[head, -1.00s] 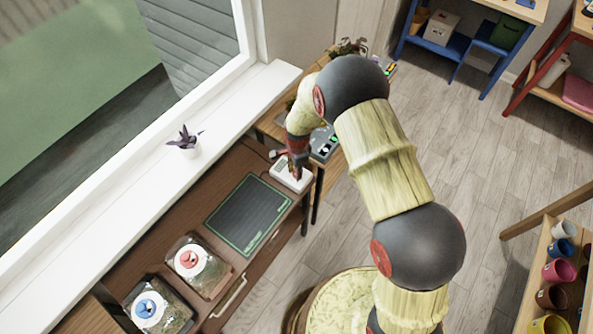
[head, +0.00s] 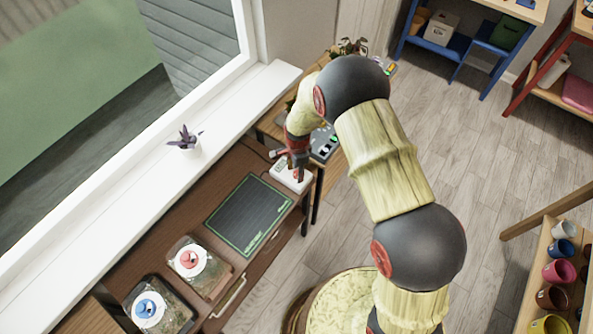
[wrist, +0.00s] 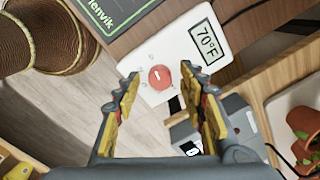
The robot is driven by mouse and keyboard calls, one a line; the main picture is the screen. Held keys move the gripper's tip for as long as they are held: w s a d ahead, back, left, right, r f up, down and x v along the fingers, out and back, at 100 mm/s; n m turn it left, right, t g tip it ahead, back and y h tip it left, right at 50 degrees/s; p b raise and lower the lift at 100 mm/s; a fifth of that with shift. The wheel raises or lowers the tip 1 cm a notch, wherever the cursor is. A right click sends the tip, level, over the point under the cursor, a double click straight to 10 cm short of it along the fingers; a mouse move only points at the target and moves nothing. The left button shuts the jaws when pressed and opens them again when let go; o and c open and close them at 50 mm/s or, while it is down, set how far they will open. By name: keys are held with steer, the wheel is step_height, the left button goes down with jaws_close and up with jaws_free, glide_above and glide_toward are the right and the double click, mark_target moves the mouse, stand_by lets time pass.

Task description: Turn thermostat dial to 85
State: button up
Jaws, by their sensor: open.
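The white thermostat (wrist: 178,60) lies on the brown bench top, with a red dial (wrist: 160,77) and a display (wrist: 206,42) that reads 70°F. A short white mark shows on the dial. In the wrist view my gripper (wrist: 166,88) is open, its two yellow-and-grey fingers to either side of the dial in the picture and not closed on it. In the head view my gripper (head: 298,172) is over the thermostat (head: 289,177) and hides part of it. I cannot tell the exact height of the fingertips above the dial.
A dark green mat (head: 248,215) lies left of the thermostat. Two clear boxes with a red knob (head: 189,259) and a blue knob (head: 146,308) stand farther along the bench. A grey device (head: 324,143) sits behind my gripper.

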step_height(320, 180, up, 12)
steer(key=shift+s, duration=0.2)
steer(key=shift+d+f, duration=0.1)
stand_by(0.6)
